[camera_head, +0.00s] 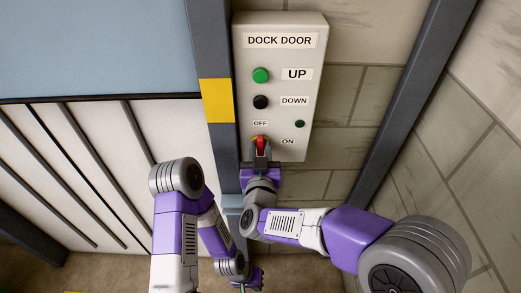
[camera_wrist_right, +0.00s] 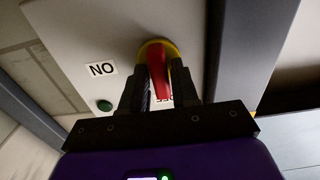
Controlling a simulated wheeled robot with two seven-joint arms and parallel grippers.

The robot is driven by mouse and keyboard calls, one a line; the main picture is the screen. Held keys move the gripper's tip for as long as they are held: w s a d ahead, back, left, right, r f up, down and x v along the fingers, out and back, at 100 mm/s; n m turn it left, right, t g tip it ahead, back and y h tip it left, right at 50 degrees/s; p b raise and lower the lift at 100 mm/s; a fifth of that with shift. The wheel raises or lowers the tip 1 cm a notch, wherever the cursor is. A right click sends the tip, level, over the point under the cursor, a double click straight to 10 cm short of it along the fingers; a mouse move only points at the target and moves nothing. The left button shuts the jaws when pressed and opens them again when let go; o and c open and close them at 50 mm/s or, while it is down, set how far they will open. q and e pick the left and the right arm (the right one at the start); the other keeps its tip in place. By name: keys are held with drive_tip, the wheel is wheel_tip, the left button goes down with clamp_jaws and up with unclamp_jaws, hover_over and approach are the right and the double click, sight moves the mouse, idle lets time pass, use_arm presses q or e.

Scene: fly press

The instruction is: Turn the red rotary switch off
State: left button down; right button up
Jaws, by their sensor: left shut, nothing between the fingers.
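The red rotary switch (camera_head: 261,141) sits on a yellow base low on the grey DOCK DOOR panel (camera_head: 313,60). The OFF label (camera_head: 260,124) is above it and the ON label (camera_head: 288,141) is to its right. My right gripper (camera_head: 260,150) is at the switch, partly covering it. In the right wrist view the red handle (camera_wrist_right: 157,72) lies between my two dark fingers (camera_wrist_right: 160,88). I cannot tell whether both fingers touch it, nor its exact angle. My left gripper (camera_head: 245,283) is low in the head view, away from the panel, shut and empty.
Above the switch are a green UP button (camera_head: 261,75) and a black DOWN button (camera_head: 260,102). A small dark green lamp (camera_head: 300,124) is at the right. A dark post (camera_head: 211,55) with a yellow band stands left of the panel. A block wall (camera_head: 345,95) is behind it.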

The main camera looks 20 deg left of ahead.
drive_tip(key=shift+o, duration=1.1)
drive_tip(key=v, duration=0.7)
drive_tip(key=shift+s, duration=0.3)
drive_tip(key=shift+w+d, duration=0.1)
drive_tip(key=shift+d, duration=0.05)
drive_tip(key=w+d+f+m+g+h, duration=0.15)
drive_tip(key=d+f+g, duration=0.35)
drive_tip(key=f, duration=0.8)
drive_tip(key=w+d+f+m+g, duration=0.1)
drive_tip(key=w+d+f+g, duration=0.15)
drive_tip(key=d+f, duration=0.75)
drive_tip(key=s+d+f+m+g, duration=0.1)
drive_tip(key=s+d+f+g, duration=0.2)
drive_tip(key=s+f, duration=0.6)
drive_tip(key=s+d+f+m+g, duration=0.2)
drive_tip(key=s+f+g, duration=0.4)
drive_tip(key=s+f, duration=0.3)
drive_tip(key=shift+d+f+y, duration=0.35)
drive_tip(key=shift+d+f, duration=0.5)
drive_tip(key=shift+f, duration=0.05)
